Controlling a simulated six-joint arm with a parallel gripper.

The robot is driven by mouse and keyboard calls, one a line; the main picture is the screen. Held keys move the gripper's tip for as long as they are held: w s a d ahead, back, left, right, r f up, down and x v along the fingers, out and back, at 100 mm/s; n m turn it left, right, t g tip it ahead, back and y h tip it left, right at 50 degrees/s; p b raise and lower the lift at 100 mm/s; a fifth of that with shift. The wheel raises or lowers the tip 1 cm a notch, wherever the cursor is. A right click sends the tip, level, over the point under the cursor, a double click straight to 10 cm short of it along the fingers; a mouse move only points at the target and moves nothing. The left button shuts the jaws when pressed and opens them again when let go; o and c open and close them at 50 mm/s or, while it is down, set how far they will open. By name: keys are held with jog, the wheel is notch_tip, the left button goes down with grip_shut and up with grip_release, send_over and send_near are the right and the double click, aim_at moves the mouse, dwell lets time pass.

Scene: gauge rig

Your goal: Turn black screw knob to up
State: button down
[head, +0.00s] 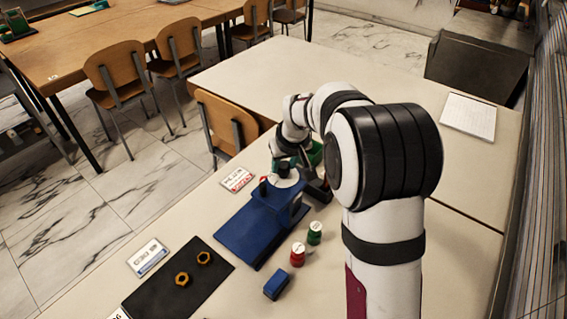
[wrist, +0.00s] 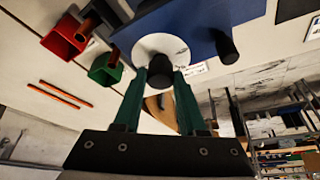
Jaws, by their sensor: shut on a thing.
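The blue gauge rig (head: 252,232) stands on the table, and its blue body also fills the top of the wrist view (wrist: 205,20). A white round dial (head: 287,180) is on it, seen again in the wrist view (wrist: 150,47). The black screw knob (wrist: 160,72) sticks out in front of the dial. My gripper (wrist: 161,78) has its two green fingers on either side of this knob and is shut on it. In the head view the knob is small and partly covered by my wrist. The direction of the knob's mark cannot be read.
A black peg (wrist: 227,46) sticks out of the rig. A red bin (wrist: 66,40) and a green bin (wrist: 104,70) are close by. Red (head: 298,254) and green (head: 315,234) pieces and a blue block (head: 277,285) lie right of the rig. A black mat (head: 165,295) holds brass nuts.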

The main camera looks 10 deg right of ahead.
jog(key=n+y, duration=0.1)
jog(key=n, duration=0.2)
jog(key=shift+d+n+g, duration=0.15)
jog(key=shift+n+g, duration=0.15)
jog(key=shift+g, duration=0.1)
jog(key=n+y, duration=0.1)
jog(key=n, duration=0.1)
jog(key=n+g, duration=0.1)
jog(key=n, duration=0.1)
jog(key=shift+w+d+n+y, duration=0.1)
jog(key=shift+w+n+y, duration=0.05)
jog(key=shift+n+y, duration=0.2)
jog(key=n+g, duration=0.1)
jog(key=n, duration=0.2)
jog(key=shift+n+y, duration=0.25)
jog(key=shift+y, duration=0.1)
jog(key=shift+w+n+g, duration=0.15)
jog(key=shift+n+g, duration=0.75)
jog(key=shift+n, duration=1)
jog(key=shift+c, duration=2.4)
grip_release()
jog(key=shift+r, duration=0.1)
